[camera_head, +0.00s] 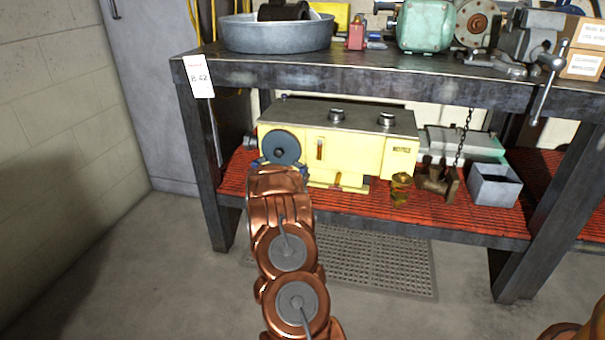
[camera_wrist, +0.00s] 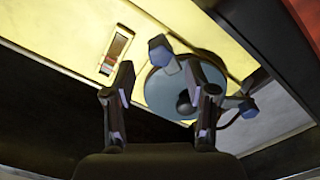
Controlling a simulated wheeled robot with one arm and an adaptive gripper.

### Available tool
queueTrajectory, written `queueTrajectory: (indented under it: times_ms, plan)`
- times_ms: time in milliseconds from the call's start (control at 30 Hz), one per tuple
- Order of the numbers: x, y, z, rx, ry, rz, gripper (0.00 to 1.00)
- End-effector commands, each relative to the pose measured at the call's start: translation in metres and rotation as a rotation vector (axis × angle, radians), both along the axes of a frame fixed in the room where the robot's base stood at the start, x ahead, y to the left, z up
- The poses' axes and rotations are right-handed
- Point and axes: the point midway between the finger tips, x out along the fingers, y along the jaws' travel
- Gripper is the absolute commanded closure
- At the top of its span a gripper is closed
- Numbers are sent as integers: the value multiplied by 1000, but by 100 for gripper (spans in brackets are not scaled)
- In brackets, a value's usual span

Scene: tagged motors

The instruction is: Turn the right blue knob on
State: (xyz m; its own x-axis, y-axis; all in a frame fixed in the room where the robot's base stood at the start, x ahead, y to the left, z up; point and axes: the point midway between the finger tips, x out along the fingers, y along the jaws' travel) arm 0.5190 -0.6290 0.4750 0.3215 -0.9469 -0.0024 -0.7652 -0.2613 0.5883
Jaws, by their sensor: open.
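A yellow machine (camera_head: 345,150) with a blue-grey disc (camera_head: 282,147) stands on the lower shelf; the disc also shows in the wrist view (camera_wrist: 160,95). Two small blue knobs sit near the disc. The right blue knob (camera_wrist: 161,47) appears between and just beyond my fingertips in the wrist view; it shows small beside my arm in the head view (camera_head: 304,171). The left blue knob (camera_wrist: 249,107) lies outside my right-hand finger. My gripper (camera_wrist: 160,66) is open and empty, pointed at the machine. Contact cannot be told. My arm hides the gripper in the head view.
The dark workbench top (camera_head: 370,68) overhangs the machine. Two round knobs (camera_head: 362,118) sit on the machine's top. A brass part (camera_head: 400,188) and a grey bin (camera_head: 495,184) stand to its right on the red shelf (camera_head: 450,222).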

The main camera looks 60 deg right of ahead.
Motion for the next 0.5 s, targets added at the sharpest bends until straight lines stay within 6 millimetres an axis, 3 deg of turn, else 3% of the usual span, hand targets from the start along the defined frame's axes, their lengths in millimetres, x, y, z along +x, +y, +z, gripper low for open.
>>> queueTrajectory:
  times_ms: [500]
  plan:
    - [18,-51,0,-2,-3,1,44]
